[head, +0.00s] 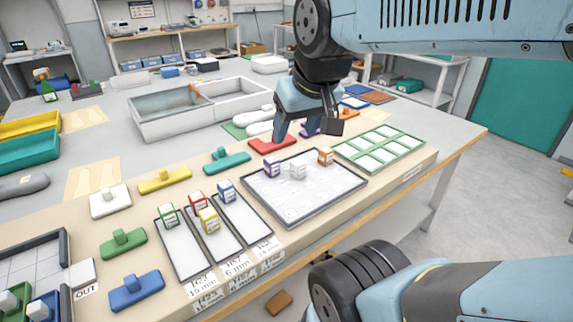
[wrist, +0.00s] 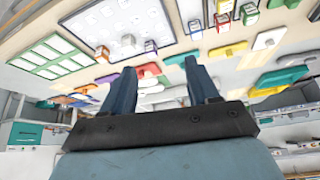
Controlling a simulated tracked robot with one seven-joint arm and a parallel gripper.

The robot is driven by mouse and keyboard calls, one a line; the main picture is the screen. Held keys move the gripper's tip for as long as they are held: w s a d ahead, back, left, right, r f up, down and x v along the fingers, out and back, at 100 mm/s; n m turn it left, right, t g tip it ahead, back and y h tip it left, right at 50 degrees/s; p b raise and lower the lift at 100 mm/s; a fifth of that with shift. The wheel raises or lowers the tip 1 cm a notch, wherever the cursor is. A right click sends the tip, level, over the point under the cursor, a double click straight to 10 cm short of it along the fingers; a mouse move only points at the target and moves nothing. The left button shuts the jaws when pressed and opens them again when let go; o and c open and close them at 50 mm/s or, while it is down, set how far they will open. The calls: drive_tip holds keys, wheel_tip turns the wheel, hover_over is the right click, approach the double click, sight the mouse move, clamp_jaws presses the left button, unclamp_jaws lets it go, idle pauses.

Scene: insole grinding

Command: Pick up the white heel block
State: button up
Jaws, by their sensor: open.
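The white heel block (head: 298,170) is a small pale cube with a label, on the grid-lined tray (head: 310,205). It stands between a purple-marked block (head: 271,167) on its left and an orange-marked block (head: 325,156) on its right. In the wrist view the white block (wrist: 128,42) shows beyond the fingers, between the orange block (wrist: 102,53) and the purple block (wrist: 150,46). My gripper (head: 304,132) is open and empty, behind and above the tray, apart from the block. Its two fingers (wrist: 160,67) are spread in the wrist view.
A green-framed tray (head: 378,148) lies right of the grid tray. Three narrow trays (head: 228,242) with coloured blocks lie to its left. Red (head: 268,143) and teal (head: 227,162) handled pieces lie close behind. An open grey bin (head: 150,131) stands farther back.

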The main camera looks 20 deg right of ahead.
drive_tip(key=shift+o, duration=1)
drive_tip(key=w+d+f+g, duration=0.1)
drive_tip(key=w+d, duration=0.1)
drive_tip(key=w, duration=0.4)
drive_tip(key=w+d+f+n+g, duration=0.1)
drive_tip(key=w+d+f+g, duration=0.1)
drive_tip(key=w, duration=0.4)
drive_tip(key=shift+w+d+f, duration=0.2)
drive_tip(key=shift+d, duration=0.45)
drive_tip(key=n+g, duration=0.1)
drive_tip(key=g, duration=0.2)
hover_over(297, 161)
wheel_tip(297, 161, down, 10)
drive_tip(key=f, duration=0.8)
drive_tip(key=shift+d+f, duration=0.25)
drive_tip(key=shift+d, duration=0.15)
drive_tip(key=shift+s+a+f, duration=0.1)
drive_tip(key=shift+a+f, duration=0.1)
drive_tip(key=shift+f, duration=1.1)
drive_tip(key=shift+a+f, duration=0.15)
drive_tip(key=shift+f, duration=1.15)
drive_tip(key=shift+c, duration=0.4)
drive_tip(key=c, duration=1)
drive_tip(key=shift+r, duration=0.1)
